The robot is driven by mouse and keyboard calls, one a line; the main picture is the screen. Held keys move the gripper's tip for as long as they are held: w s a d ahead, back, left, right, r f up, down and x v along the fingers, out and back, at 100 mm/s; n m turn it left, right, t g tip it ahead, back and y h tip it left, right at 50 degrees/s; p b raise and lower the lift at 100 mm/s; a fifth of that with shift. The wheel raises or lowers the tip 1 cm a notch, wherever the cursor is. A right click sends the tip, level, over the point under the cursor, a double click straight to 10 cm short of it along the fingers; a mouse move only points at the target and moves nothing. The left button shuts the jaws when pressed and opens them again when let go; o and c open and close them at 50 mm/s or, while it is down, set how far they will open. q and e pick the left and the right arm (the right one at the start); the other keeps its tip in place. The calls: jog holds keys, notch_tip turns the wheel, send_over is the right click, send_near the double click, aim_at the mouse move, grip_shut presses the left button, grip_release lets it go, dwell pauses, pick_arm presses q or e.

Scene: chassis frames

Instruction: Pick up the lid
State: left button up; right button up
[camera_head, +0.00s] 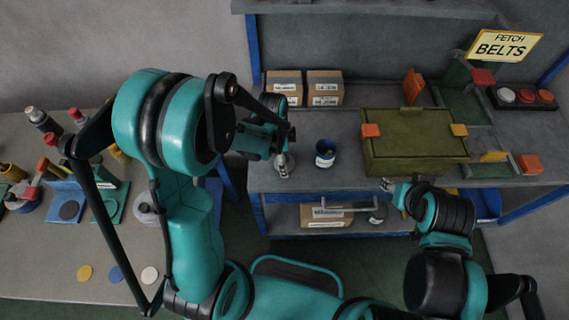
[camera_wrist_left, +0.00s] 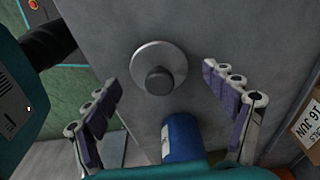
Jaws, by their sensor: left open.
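The lid (camera_wrist_left: 160,66) is a round grey metal disc with a dark knob, lying on the grey shelf top in the left wrist view. My left gripper (camera_wrist_left: 165,108) is open, with its fingers spread wide on either side and the lid between and just beyond them, apart from both. In the head view my left gripper (camera_head: 283,160) hangs over the shelf, left of a blue cup (camera_head: 325,152), largely covering the lid. The cup also shows in the left wrist view (camera_wrist_left: 181,138), close to the lid. My right gripper (camera_head: 392,186) is by the shelf's front edge; its fingers are unclear.
A green box (camera_head: 415,155) with orange corner pieces stands right of the cup. Two cardboard boxes (camera_head: 324,88) stand behind. A "FETCH BELTS" sign (camera_head: 503,46) is at the back right. A table (camera_head: 50,255) with bottles and discs is at the left.

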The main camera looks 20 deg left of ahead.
pick_arm(q)
jog(key=shift+f, duration=0.25)
jog(key=shift+r, duration=0.1)
jog(key=c, duration=1.3)
